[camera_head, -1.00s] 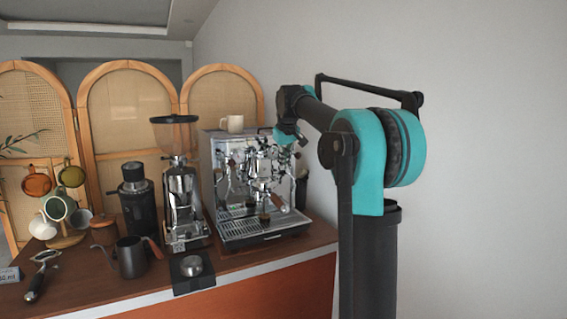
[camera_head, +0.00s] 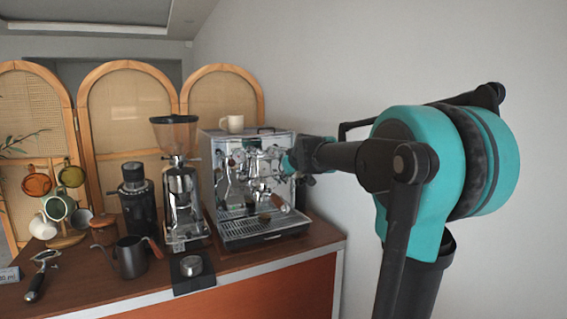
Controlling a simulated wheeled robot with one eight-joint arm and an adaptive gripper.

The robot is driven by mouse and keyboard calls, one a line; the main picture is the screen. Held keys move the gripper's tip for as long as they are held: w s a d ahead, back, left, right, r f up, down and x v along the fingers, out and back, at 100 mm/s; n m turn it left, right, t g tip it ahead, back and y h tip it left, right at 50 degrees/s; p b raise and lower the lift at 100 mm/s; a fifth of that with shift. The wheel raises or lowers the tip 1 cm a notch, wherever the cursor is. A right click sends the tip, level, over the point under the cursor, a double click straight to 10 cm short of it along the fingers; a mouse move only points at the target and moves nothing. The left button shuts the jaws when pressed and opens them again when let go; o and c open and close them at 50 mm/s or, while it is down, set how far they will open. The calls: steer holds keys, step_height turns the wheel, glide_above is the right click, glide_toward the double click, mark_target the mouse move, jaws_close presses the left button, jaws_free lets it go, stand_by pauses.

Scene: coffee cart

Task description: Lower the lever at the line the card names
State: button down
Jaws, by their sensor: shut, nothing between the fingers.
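The espresso machine (camera_head: 212,165) stands at the right end of the counter, with chrome fittings on its front. A wooden handle (camera_head: 278,201) shows low on its right front. I cannot tell which fitting is the lever, nor its position. A small dark cup (camera_head: 264,218) stands on the drip tray (camera_head: 245,234). The card (camera_head: 9,275) lies at the left edge, cut off; I read only "ml" and an unclear number. My gripper (camera_head: 287,164) is at the machine's right front, small and partly hidden by my wrist. It is shut and empty; I cannot tell whether it touches anything.
A white mug (camera_head: 232,123) stands on top of the machine. The grinder (camera_head: 182,190), black kettle (camera_head: 131,258), tamping dish (camera_head: 191,265), mug tree (camera_head: 66,240) and portafilter (camera_head: 38,276) are to its left.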

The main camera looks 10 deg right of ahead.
mark_target(287, 184)
steer(key=shift+s+f+t, duration=0.15)
steer(key=shift+f+t, duration=0.55)
steer(key=shift+f, duration=0.1)
step_height(287, 184, down, 2)
steer(key=shift+f, duration=0.1)
steer(key=shift+f+t+y, duration=0.4)
steer(key=shift+f+t, duration=0.2)
steer(key=shift+t, duration=0.2)
steer(key=shift+w+a+f, duration=0.1)
steer(key=shift+w+f, duration=0.2)
steer(key=shift+f, duration=0.2)
steer(key=shift+w+a+f, duration=0.1)
steer(key=shift+w+f, duration=0.15)
steer(key=shift+f, duration=0.2)
steer(key=shift+s, duration=0.1)
